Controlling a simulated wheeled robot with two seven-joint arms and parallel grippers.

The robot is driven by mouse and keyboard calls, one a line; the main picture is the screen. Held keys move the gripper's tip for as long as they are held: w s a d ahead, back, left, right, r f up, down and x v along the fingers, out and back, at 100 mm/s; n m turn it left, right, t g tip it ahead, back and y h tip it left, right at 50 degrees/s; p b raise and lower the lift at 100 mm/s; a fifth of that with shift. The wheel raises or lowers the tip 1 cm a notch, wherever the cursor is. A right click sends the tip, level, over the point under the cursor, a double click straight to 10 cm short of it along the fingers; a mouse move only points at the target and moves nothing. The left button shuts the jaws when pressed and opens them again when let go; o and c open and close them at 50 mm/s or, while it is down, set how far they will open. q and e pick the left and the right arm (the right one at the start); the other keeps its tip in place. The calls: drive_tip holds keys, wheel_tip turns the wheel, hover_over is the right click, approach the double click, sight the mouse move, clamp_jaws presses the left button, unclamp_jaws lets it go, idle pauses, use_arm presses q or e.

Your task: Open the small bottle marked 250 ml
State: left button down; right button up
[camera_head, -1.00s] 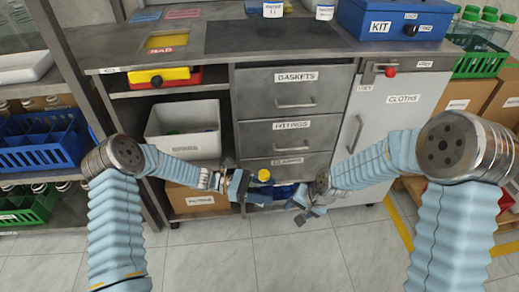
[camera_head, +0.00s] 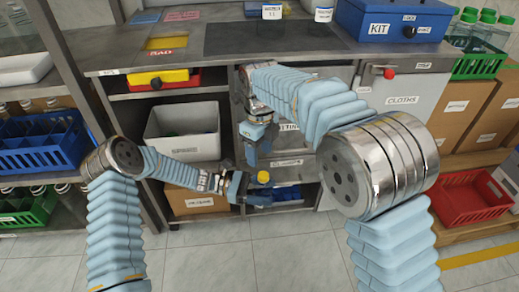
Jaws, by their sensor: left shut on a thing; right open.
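A small bottle with a yellow cap (camera_head: 264,176) stands upright at the tips of my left gripper (camera_head: 256,192), in front of the lowest drawers. My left gripper is shut on it; the jaws and dark fingers hide most of its body. The cap sits at the top. I cannot read a 250 ml mark on it. My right gripper (camera_head: 252,152) is open and empty, pointing down in front of the drawers, above and slightly left of the yellow cap and apart from it.
Two white-labelled containers (camera_head: 272,11) stand at the back of the counter. A grey bin (camera_head: 183,147) sits on the open shelf at left. A blue kit case (camera_head: 390,22) is on the counter at right. A red crate (camera_head: 470,198) stands far right. The front floor is clear.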

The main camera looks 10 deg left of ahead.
sight(259, 175)
wheel_tip(259, 175, down, 8)
drive_tip(key=shift+r, duration=0.1)
idle(0.4)
drive_tip(key=shift+s+a, duration=0.1)
drive_tip(key=c, duration=0.8)
drive_tip(key=shift+s+a, duration=0.1)
clamp_jaws()
